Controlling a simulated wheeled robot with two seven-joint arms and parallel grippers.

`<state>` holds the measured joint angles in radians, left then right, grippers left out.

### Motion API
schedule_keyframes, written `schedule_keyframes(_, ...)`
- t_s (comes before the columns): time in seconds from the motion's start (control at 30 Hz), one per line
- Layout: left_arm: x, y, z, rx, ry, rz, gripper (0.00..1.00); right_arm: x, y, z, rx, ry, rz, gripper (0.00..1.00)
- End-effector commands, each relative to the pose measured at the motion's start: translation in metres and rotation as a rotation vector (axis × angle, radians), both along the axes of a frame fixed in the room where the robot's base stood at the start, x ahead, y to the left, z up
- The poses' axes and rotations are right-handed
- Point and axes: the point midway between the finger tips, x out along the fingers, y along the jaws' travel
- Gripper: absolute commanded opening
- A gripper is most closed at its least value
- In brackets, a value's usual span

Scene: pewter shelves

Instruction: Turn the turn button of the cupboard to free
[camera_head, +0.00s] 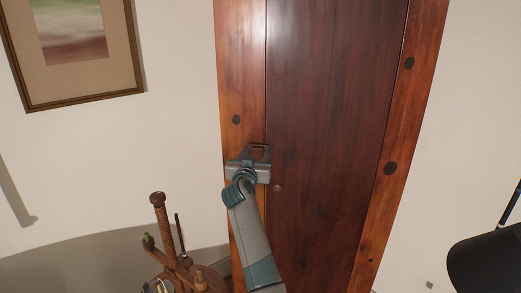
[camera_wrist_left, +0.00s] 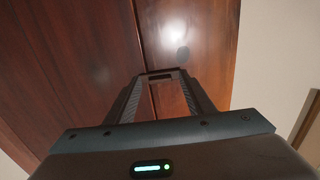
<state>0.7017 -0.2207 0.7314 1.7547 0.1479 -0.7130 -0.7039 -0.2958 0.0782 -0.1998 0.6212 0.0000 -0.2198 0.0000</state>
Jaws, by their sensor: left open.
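The cupboard has a dark red-brown door (camera_head: 325,120) within a lighter orange-brown frame (camera_head: 240,75). It fills the middle of the head view. My left gripper (camera_head: 258,149) is at the seam between the left frame post and the door. A small round knob (camera_head: 277,187) sits on the door just below and right of it. In the left wrist view, my left gripper (camera_wrist_left: 162,78) has its fingers apart, pointing at the seam. A dark crosspiece shows at the fingertips; I cannot tell whether it is the turn button. Contact is unclear. My right gripper is out of view.
A wooden stand with a threaded post (camera_head: 160,215) is at the lower left, near my left arm. A framed picture (camera_head: 140,60) hangs on the pale wall. A black object (camera_head: 490,265) is at the lower right. The area before the door's right side is clear.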

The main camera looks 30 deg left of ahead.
Motion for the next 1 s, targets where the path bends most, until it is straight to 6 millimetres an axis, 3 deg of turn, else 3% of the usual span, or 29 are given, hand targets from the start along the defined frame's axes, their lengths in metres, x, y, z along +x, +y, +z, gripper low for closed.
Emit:
schedule_keyframes(0.4,-0.0011,0.0006,-0.0003,0.0,0.001,0.0,0.48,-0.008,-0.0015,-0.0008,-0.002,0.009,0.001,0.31)
schedule_keyframes(0.43,-0.0011,0.0006,-0.0003,0.0,0.001,0.0,0.46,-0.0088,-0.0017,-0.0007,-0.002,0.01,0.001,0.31)
schedule_keyframes(0.6,-0.0011,0.0006,-0.0004,0.0,0.001,0.0,0.07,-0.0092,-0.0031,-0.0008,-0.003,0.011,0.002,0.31)
schedule_keyframes(1.0,-0.0011,0.0008,0.0005,-0.035,-0.013,0.001,0.07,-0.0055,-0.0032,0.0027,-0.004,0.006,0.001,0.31)
